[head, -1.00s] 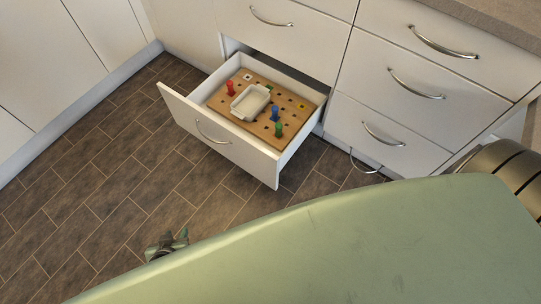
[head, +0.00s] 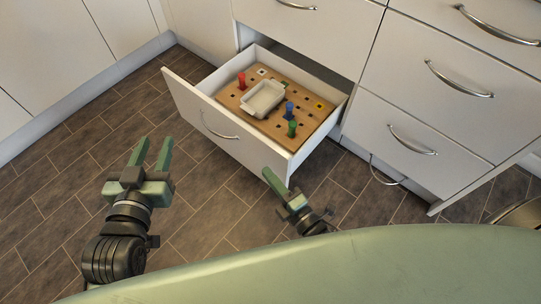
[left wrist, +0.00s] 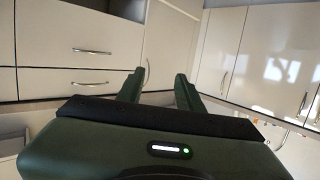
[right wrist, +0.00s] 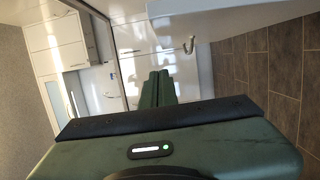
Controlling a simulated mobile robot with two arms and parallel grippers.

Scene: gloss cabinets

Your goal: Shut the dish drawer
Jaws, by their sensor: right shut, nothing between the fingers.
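The dish drawer (head: 213,130) is a white drawer with a curved metal handle (head: 217,127). It stands pulled out from the cabinet in the head view. Inside it are a wooden pegboard (head: 318,113), a white dish (head: 263,98), a red peg (head: 242,80), a blue peg (head: 289,110) and a green peg (head: 292,128). My left gripper (head: 152,153) is open and empty, in front of and left of the drawer. My right gripper (head: 275,181) is shut and empty, close to the drawer front's right end; I cannot tell whether it touches.
Closed white drawers (head: 420,95) with metal handles stand right of the open drawer. A thin metal loop handle (head: 384,172) sits low beside them. White cabinets (head: 60,60) line the left. Dark tiled floor (head: 75,150) is free in front.

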